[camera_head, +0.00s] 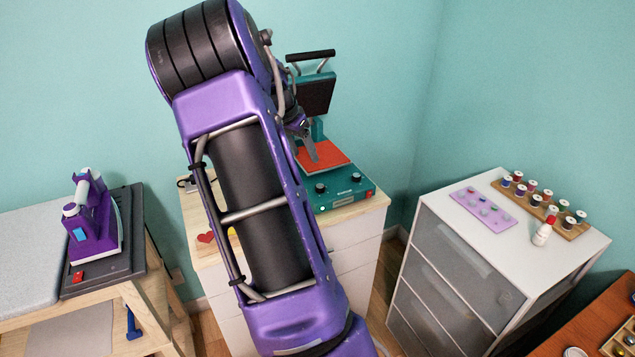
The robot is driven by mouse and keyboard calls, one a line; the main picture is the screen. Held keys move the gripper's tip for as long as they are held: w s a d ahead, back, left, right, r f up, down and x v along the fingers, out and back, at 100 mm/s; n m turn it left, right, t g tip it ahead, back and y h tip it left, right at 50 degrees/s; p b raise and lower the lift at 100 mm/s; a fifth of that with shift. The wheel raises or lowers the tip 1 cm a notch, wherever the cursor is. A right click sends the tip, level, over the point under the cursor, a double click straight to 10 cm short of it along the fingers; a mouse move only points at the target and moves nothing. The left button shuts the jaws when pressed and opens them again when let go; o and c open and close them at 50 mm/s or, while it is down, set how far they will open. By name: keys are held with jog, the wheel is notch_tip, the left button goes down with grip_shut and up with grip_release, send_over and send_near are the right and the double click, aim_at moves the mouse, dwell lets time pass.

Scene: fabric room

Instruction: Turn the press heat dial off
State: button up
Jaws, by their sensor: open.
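The teal heat press (337,190) stands on the wood-topped cabinet, with its dark upper plate raised and an orange-red lower pad (322,157) showing. Its front panel has two dark knobs, a left dial (320,188) and a right dial (356,177), with a small label between them. I cannot tell which knob is the heat dial or its setting. My gripper (308,143) is above the pad's left part, behind and above the knobs, and appears apart from them. It is open and partly hidden by my purple arm, which also covers the press's left side.
A purple iron (92,215) stands on a dark rest at the left. A white drawer cabinet (450,270) at the right carries a spool rack (545,204), a pink tray (485,208) and a small bottle (544,231). A red heart (205,238) lies on the press cabinet's top (373,205).

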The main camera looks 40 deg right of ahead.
aim_at(319, 186)
jog(key=x, duration=1.4)
jog(key=shift+f+b, duration=0.2)
jog(key=shift+b, duration=0.15)
grip_shut()
